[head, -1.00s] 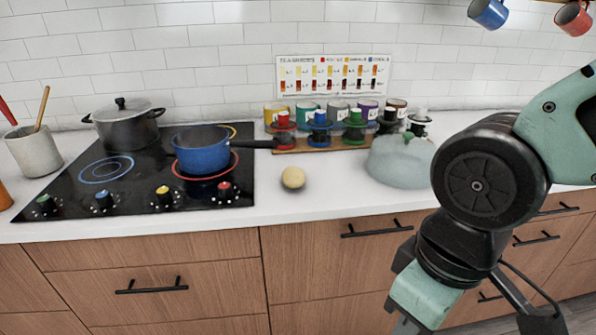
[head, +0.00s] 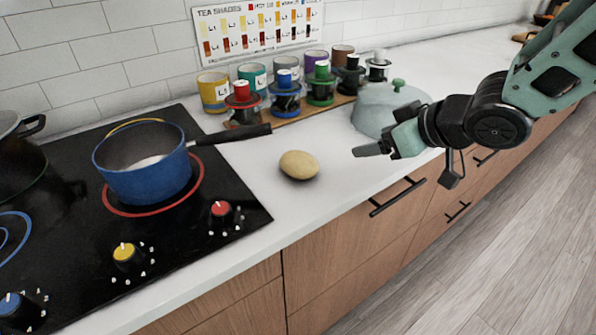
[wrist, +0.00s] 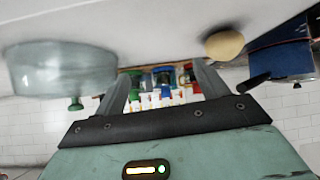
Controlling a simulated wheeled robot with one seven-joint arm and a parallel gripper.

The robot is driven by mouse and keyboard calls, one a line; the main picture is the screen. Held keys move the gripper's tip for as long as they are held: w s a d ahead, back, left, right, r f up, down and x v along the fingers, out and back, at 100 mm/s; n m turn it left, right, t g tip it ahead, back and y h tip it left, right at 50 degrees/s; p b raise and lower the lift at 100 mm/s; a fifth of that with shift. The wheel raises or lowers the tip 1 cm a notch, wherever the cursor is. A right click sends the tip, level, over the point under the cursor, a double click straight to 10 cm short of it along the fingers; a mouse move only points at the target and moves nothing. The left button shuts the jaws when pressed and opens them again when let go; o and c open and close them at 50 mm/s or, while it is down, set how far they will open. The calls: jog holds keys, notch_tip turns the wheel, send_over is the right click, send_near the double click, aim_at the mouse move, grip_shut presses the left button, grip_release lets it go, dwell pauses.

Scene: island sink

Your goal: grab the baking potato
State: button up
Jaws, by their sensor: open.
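The baking potato (head: 299,165) is a pale tan oval lying on the white counter, right of the cooktop, in the head view. It also shows near the top in the wrist view (wrist: 224,44), right of the fingers. My gripper (head: 368,150) is to the right of the potato, at the counter's front edge and apart from it. In the wrist view my two fingers (wrist: 158,85) are spread with nothing held between them.
A blue pan (head: 143,170) stands on the black cooktop (head: 225,235), its handle reaching toward the counter behind the potato. Tea jars (head: 286,98) and cups stand along the back. A pale domed lid (head: 375,115) sits behind my gripper. Counter around the potato is clear.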

jog(key=shift+w+d+f+n+y+b, duration=0.35)
jog(key=shift+w+f+y, duration=0.3)
jog(key=shift+y, duration=0.35)
jog(key=shift+d+f+n+y+b, duration=0.1)
jog(key=shift+d+n+y+b, duration=0.2)
jog(key=shift+y, duration=0.6)
jog(key=s+d+n+g+y+b, duration=0.2)
jog(key=s+g+y, duration=0.2)
jog(key=s+y, duration=0.1)
send_near(311, 161)
jog(key=a, duration=0.1)
jog(key=w+a+f, duration=0.2)
jog(key=a, duration=0.1)
jog(key=shift+w, duration=0.2)
jog(key=shift+p+x, duration=0.35)
jog(key=shift+x, duration=2.45)
jog(key=shift+w+d+f, duration=0.1)
jog(key=shift+c, duration=0.3)
jog(key=c, duration=0.8)
